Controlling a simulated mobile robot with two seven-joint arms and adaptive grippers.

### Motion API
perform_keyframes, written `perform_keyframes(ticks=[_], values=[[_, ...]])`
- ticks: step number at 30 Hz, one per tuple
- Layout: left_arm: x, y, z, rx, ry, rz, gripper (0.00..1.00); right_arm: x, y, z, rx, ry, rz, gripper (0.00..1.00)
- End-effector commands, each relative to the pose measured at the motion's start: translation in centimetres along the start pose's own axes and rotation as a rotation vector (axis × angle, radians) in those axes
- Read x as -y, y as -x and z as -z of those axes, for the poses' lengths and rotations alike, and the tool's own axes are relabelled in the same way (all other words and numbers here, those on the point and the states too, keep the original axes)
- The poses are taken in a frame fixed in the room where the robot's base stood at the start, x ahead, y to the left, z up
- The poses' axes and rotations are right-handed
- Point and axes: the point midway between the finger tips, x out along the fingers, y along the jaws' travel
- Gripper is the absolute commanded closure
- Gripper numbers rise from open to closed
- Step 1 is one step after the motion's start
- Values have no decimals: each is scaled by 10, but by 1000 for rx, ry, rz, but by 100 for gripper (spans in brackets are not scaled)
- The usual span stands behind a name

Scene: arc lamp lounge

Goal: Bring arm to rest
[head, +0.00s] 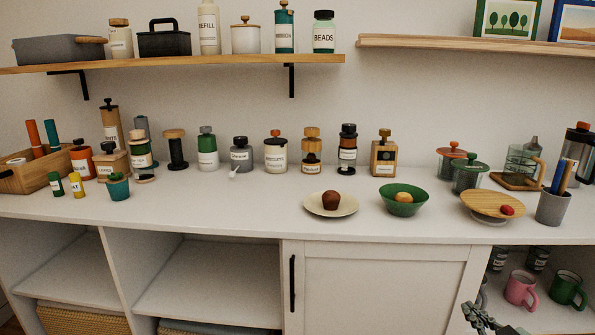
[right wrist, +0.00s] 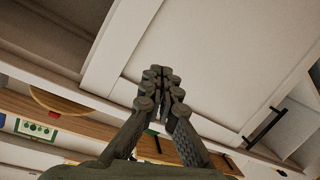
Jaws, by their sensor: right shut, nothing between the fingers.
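My right gripper (head: 477,317) shows at the bottom right of the head view, low in front of the cabinet and below the counter top. In the right wrist view the right gripper (right wrist: 161,78) is shut, with its fingertips together and nothing between them. Behind it in that view is the pale cabinet door (right wrist: 215,60), and the gripper appears apart from it. My left gripper is in neither view.
The white counter (head: 270,205) holds several jars, a muffin on a plate (head: 318,207), a green bowl (head: 408,207) and a wooden stand (head: 481,204). The door handle (head: 292,283) sticks out. Pink (head: 519,289) and green (head: 567,289) mugs stand in the open lower right compartment.

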Motion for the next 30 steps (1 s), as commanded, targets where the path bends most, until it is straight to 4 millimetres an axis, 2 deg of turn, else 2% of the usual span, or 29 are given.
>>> perform_keyframes(ticks=[1,3,6,9,12,15,19,23,30], values=[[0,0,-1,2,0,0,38,18,10,-37,102,-36,-39,100],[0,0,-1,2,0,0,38,40,26,-83,246,-62,-74,100],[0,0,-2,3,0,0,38,78,58,-141,450,-92,-85,100],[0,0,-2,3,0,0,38,124,97,-189,649,-117,-54,100],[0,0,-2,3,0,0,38,170,137,-223,823,-139,6,100],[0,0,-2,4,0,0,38,209,173,-243,957,-154,76,100],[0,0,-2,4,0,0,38,243,205,-255,1064,-166,149,100],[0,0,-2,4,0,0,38,256,218,-258,1106,-171,182,100],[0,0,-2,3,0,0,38,257,219,-259,1110,-169,184,100]])
